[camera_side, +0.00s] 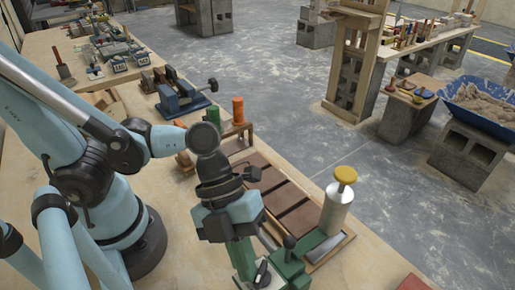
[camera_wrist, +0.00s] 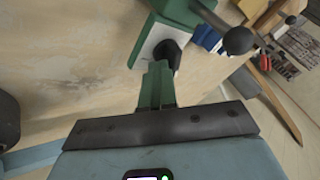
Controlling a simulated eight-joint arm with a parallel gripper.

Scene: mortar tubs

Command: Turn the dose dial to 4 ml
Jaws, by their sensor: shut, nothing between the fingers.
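A green dosing device (camera_side: 290,268) stands at the bottom middle of the side view, partly cut off by the frame edge. It shows at the top of the wrist view (camera_wrist: 182,12). A black dial knob (camera_wrist: 168,52) sits on its white face plate (camera_wrist: 152,45); the knob also shows in the side view (camera_side: 262,272). My gripper (camera_side: 246,274) points down beside the knob, with green fingers shut and empty. In the wrist view the fingertips (camera_wrist: 160,68) are close to the knob and overlap its lower edge; I cannot tell whether they touch. No scale numbers are readable.
A lever with a black ball (camera_wrist: 238,40) rises from the device beside the knob. A silver cylinder (camera_side: 336,209) with a yellow cap stands to the right. Brown tiles (camera_side: 285,195) lie behind. Bare wooden bench (camera_side: 190,260) is left of the gripper.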

